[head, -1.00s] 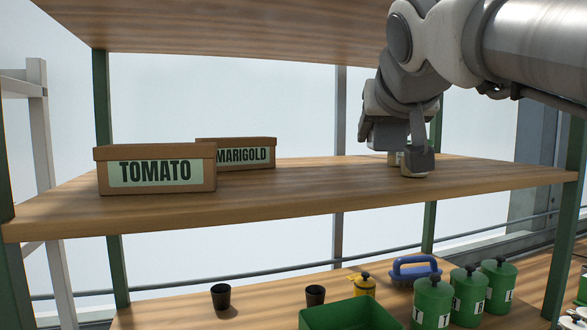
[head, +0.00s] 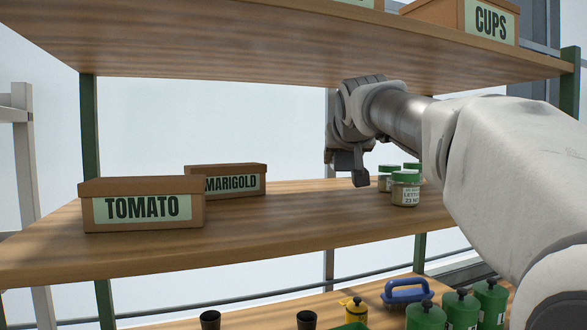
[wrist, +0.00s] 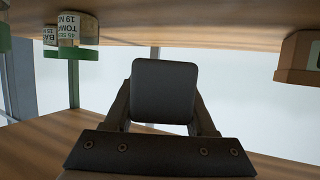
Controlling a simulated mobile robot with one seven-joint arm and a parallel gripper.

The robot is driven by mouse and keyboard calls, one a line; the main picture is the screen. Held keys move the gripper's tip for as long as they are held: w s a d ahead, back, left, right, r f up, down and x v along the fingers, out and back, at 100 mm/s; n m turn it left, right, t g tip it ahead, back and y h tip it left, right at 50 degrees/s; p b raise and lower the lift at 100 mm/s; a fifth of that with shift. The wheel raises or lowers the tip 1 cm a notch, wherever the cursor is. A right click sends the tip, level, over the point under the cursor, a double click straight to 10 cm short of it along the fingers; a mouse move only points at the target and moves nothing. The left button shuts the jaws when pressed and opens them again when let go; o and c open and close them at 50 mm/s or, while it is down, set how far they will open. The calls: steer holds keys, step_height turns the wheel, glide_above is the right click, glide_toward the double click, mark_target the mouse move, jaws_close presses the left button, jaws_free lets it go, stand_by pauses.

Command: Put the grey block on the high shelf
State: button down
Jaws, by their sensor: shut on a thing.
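The grey block (wrist: 164,90) is a dark grey piece with rounded edges, seen in the wrist view between the two fingers. My gripper (wrist: 163,118) is shut on it. In the head view my gripper (head: 358,166) hangs above the middle shelf (head: 290,218), left of the jars, below the high shelf; the block is hard to tell from the fingers there. The high shelf (head: 220,50) is a wooden board across the top, seen mostly from below.
A CUPS box (head: 487,22) stands on the high shelf at the right. TOMATO (head: 143,207) and MARIGOLD (head: 228,183) boxes stand left on the middle shelf. Green-lidded jars (head: 405,190) stand right of my gripper. The middle shelf's centre is clear.

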mark_target(340, 193)
steer(key=shift+w+d+r, duration=0.1)
steer(key=shift+w, duration=0.7)
steer(key=shift+w+f+b, duration=0.15)
steer(key=shift+f+b, duration=0.25)
steer(key=shift+f, duration=1.4)
steer(key=shift+f+b, duration=0.55)
steer(key=shift+f, duration=0.25)
steer(key=shift+c, duration=1.1)
jaws_free()
steer(key=shift+f, duration=0.25)
steer(key=shift+r+p, duration=0.5)
steer(key=shift+r, duration=0.1)
steer(key=v, duration=1.2)
steer(key=shift+r+b, duration=0.3)
steer(key=shift+r, duration=0.05)
